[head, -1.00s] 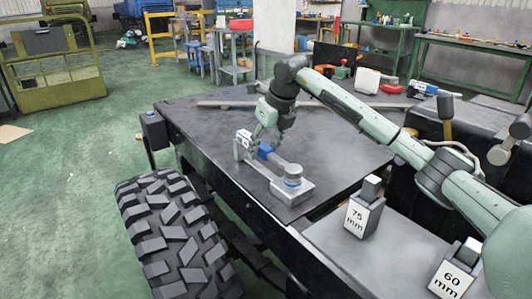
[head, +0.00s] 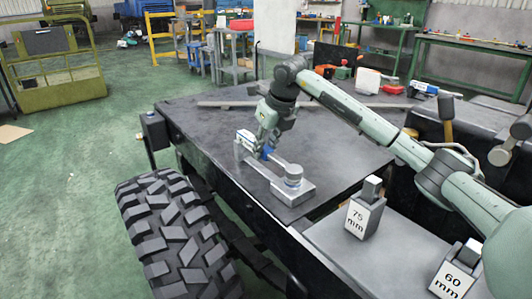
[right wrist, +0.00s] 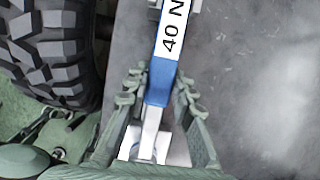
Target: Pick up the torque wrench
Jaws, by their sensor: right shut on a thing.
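The torque wrench has a blue handle (head: 267,153) and a silver head (head: 293,173). It lies along a grey metal cradle (head: 296,194) on the dark chassis plate. In the right wrist view its blue handle (right wrist: 161,82) carries a white label reading "40 N". My right gripper (head: 264,149) is over the handle and shut on it, hiding part of it in the head view. In the right wrist view the right gripper's fingers (right wrist: 160,92) stand on either side of the handle. I cannot tell whether the wrench is clear of the cradle. My left gripper is not in view.
A long grey bar (head: 235,103) lies across the back of the dark plate (head: 200,125). A big tyre (head: 175,235) is at the front left. The plate's left side is clear.

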